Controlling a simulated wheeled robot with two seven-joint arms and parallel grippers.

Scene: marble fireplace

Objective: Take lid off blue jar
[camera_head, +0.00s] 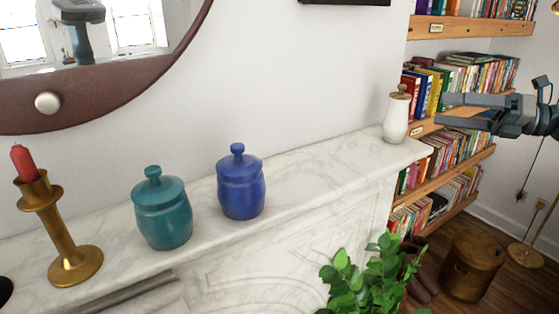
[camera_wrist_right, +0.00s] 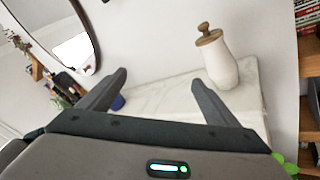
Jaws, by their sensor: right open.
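The blue jar (camera_head: 241,190) stands upright on the marble mantel, with its blue lid (camera_head: 238,157) and round knob on top. My right gripper (camera_head: 447,110) is open and empty, in the air at the right of the head view, in front of the bookshelf and well apart from the jar. In the right wrist view its two fingers (camera_wrist_right: 158,82) are spread wide. A small blue patch (camera_wrist_right: 117,102), perhaps the jar, shows beside the left finger there, mostly hidden. My left gripper is not in view.
A teal lidded jar (camera_head: 162,212) stands left of the blue one, then a brass candlestick (camera_head: 62,235) with a red candle. A white bottle with a wooden top (camera_head: 396,118) stands at the mantel's right end. A plant (camera_head: 365,275) is below. The mantel (camera_head: 320,168) is bare between blue jar and bottle.

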